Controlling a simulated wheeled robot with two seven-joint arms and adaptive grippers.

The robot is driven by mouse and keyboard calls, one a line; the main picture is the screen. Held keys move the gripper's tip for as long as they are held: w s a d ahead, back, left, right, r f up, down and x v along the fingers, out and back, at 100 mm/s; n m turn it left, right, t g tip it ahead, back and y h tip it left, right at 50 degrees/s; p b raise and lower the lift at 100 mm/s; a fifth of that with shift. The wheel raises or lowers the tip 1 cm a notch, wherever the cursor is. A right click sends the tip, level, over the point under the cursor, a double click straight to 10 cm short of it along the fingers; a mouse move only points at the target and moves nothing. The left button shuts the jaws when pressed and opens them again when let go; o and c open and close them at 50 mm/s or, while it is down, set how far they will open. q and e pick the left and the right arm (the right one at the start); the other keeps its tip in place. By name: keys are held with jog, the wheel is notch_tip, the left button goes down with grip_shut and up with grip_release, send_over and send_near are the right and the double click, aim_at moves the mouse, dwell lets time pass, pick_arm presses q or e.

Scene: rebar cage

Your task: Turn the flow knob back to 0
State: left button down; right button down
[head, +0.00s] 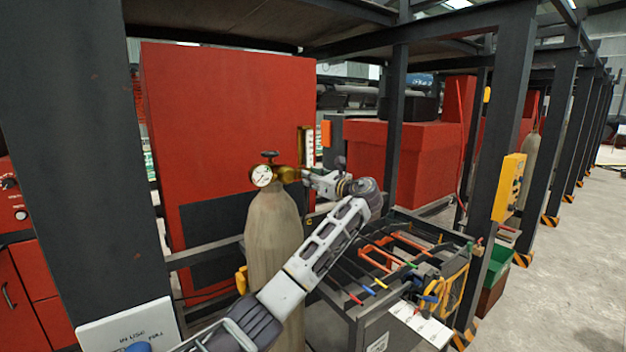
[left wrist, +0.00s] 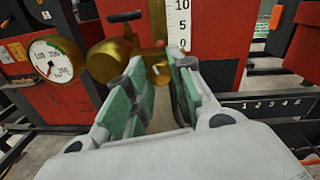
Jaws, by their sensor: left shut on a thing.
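The beige gas cylinder (head: 271,235) stands upright with a brass regulator (head: 287,174) on top. Its round dial gauge (head: 262,176) also shows in the left wrist view (left wrist: 55,60). The brass flow knob (left wrist: 158,72) is below the tube. My left gripper (left wrist: 158,88) is shut on it with green-padded fingers; they hide part of the knob, and its setting is unreadable. In the head view the gripper (head: 312,177) reaches in from the right.
A black valve handle (head: 270,155) tops the cylinder. A tool cart (head: 368,325) with clamps and coloured-handled tools stands below my left arm. A red cabinet (head: 225,110) is behind, and a dark post (head: 75,150) stands at left. The floor at far right is open.

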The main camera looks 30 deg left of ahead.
pick_arm(q)
jog(key=n+b, duration=0.5)
jog(key=n, duration=0.6)
jog(key=n+t+h+b, duration=0.1)
jog(key=n+b, duration=0.4)
jog(key=n, duration=0.6)
jog(key=shift+s+f+b, duration=0.1)
jog(key=shift+b, duration=0.2)
jog(key=c, duration=1.5)
grip_release()
jog(key=o, duration=0.3)
